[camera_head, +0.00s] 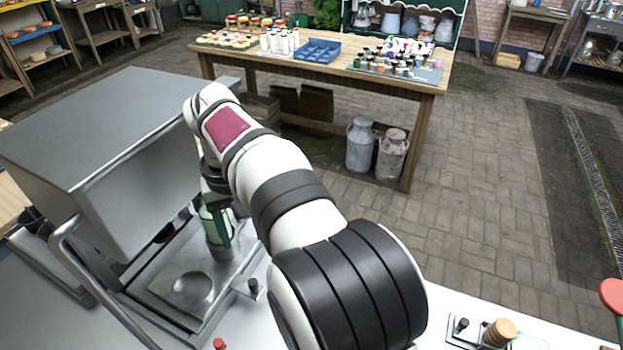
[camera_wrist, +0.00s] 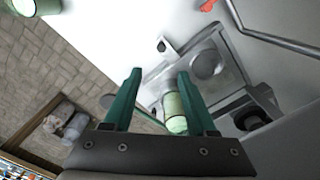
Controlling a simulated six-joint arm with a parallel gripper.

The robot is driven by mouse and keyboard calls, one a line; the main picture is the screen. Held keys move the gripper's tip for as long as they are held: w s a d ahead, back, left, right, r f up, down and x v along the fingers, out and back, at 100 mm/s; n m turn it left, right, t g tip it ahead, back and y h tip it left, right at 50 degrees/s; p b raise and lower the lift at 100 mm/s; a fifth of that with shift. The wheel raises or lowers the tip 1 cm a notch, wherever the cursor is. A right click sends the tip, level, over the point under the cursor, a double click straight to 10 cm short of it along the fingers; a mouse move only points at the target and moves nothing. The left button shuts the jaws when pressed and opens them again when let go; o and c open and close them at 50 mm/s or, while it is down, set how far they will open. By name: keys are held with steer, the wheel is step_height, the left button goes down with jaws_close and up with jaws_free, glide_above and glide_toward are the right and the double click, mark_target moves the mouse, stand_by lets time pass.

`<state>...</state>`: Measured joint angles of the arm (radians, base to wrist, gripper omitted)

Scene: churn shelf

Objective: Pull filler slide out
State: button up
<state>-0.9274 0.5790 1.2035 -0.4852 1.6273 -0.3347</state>
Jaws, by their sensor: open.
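The filler is a grey metal machine (camera_head: 120,140) at the left of the head view. Its slide, a flat metal plate (camera_head: 160,289) with a round dish (camera_head: 193,290), lies low at the machine's front; the plate also shows in the wrist view (camera_wrist: 222,88). A small dark knob (camera_head: 253,287) stands at the slide's right side and shows in the wrist view (camera_wrist: 163,47). My gripper (camera_wrist: 158,73) is open above the slide area, its green fingers apart. A pale green cylinder (camera_wrist: 175,113) shows between the fingers, nearer the right one; contact cannot be told.
A curved metal bar (camera_head: 95,285) runs along the machine's near side. A red knob (camera_head: 219,344) is at the bottom edge. A small plate with wooden discs (camera_head: 499,333) sits at lower right. The wooden table (camera_head: 400,82) behind holds bottles and trays. White worktop between is clear.

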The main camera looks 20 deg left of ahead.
mark_target(252, 282)
steer(key=f, duration=1.5)
steer(key=shift+a+f, duration=0.25)
steer(key=shift+f, duration=0.15)
jaws_close()
steer(key=shift+s, duration=0.1)
